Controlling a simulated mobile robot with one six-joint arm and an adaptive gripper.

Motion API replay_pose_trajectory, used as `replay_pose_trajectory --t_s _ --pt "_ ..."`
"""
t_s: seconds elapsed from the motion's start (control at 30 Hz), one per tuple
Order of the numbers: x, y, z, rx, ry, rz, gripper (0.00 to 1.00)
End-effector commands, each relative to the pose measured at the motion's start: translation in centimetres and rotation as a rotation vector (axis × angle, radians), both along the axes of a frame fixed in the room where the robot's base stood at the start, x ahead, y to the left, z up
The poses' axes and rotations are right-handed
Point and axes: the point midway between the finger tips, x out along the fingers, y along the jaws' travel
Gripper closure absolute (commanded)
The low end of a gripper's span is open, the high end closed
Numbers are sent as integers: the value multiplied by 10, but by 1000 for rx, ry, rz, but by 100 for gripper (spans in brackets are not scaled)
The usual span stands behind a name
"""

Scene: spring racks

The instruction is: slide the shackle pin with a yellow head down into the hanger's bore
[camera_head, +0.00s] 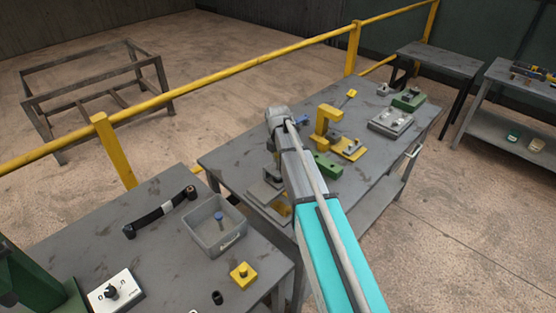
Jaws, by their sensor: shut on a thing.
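My gripper (273,168) points down at the left part of the far workbench, low over a grey plate. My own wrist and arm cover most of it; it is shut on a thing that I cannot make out. A yellow patch (283,209) shows beside my arm at the plate, its part unclear. I cannot make out the pin's shank, the hanger or its bore for certain. A small yellow-headed piece (351,94) is at the bench's back edge, apart from my gripper; I cannot tell if it is a pin.
A yellow C-shaped fixture (326,128), green block (327,165) and grey plate with knobs (391,122) stand right of my arm. On the near bench are a grey bin (214,239), black bar (160,212) and yellow block (243,275). A yellow rail (235,73) runs behind.

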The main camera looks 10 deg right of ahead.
Motion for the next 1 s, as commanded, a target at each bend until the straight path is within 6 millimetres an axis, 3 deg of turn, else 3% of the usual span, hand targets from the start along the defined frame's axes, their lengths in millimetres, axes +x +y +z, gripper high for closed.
replay_pose_trajectory --t_s 1.0 --pt "0 0 -19 0 0 0 100"
